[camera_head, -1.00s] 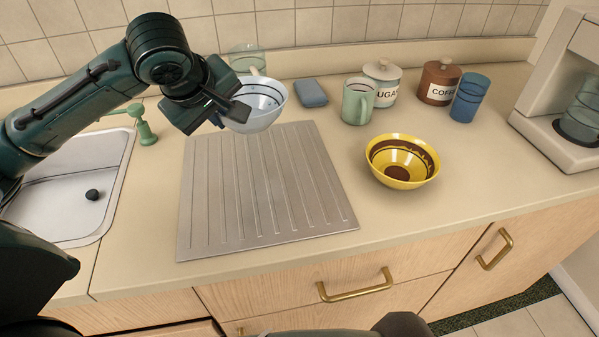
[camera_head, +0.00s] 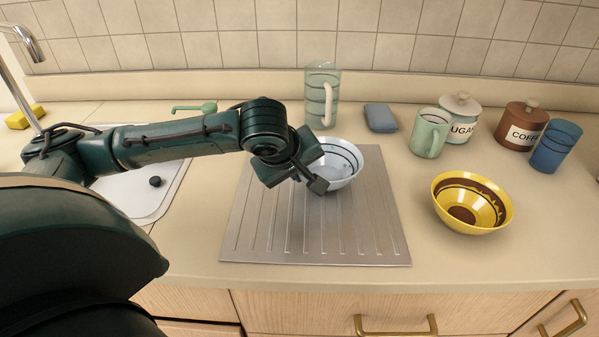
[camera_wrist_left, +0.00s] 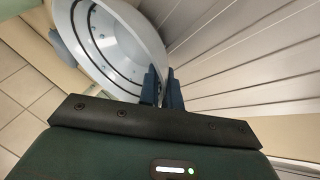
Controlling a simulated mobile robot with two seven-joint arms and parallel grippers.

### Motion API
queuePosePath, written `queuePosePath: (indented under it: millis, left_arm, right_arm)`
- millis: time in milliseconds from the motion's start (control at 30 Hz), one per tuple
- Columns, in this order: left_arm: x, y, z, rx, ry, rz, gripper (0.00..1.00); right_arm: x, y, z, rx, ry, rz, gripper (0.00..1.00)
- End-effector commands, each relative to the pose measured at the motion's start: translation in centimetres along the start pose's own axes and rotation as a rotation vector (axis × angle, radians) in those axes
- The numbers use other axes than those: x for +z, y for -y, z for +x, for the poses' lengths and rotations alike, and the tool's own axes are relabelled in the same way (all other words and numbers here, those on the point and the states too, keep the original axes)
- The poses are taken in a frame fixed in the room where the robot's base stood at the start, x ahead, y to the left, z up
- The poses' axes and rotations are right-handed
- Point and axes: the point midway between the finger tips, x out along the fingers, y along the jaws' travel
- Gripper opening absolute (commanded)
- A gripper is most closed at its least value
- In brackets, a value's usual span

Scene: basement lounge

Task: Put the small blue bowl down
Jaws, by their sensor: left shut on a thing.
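The small blue bowl (camera_head: 341,163) is pale blue with dark rings inside. In the head view it is over the back part of the ribbed metal drainboard (camera_head: 290,235). My left gripper (camera_head: 314,181) is shut on the bowl's near-left rim. In the left wrist view the bowl (camera_wrist_left: 110,45) sits at the upper left, its rim between the fingers of the left gripper (camera_wrist_left: 161,88). The bowl looks close to the drainboard, but I cannot tell whether it touches. My right gripper is not in view.
A yellow and brown bowl (camera_head: 472,203) stands right of the drainboard. A clear glass jug (camera_head: 321,95) stands behind. A green mug (camera_head: 429,134), sugar jar (camera_head: 460,117), coffee jar (camera_head: 522,126) and blue cup (camera_head: 555,146) stand at the back right. The sink (camera_head: 145,190) is left.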

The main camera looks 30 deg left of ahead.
Motion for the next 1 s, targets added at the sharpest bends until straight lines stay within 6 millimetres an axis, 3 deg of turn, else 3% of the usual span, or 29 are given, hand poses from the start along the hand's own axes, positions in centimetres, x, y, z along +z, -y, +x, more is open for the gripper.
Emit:
queuePosePath:
  millis: [333, 367, 600, 867, 1000]
  left_arm:
    - [0.1, 0.1, 0.3, 0.002, -0.002, -0.001, 0.0]
    - [0.1, 0.1, 0.3, 0.001, -0.001, -0.001, 0.08]
    - [0.1, 0.1, 0.2, 0.001, -0.001, -0.001, 0.27]
    - [0.0, 0.0, 0.1, 0.002, -0.001, -0.001, 0.27]
    - [-0.1, -0.1, -1.2, 0.003, -0.002, 0.0, 0.27]
  right_arm:
    - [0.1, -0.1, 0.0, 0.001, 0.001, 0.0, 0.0]
    - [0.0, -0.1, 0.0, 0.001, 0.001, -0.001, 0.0]
    - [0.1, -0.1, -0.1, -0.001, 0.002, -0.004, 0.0]
    - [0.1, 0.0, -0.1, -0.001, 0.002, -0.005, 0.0]
    - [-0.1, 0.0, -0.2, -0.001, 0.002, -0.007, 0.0]
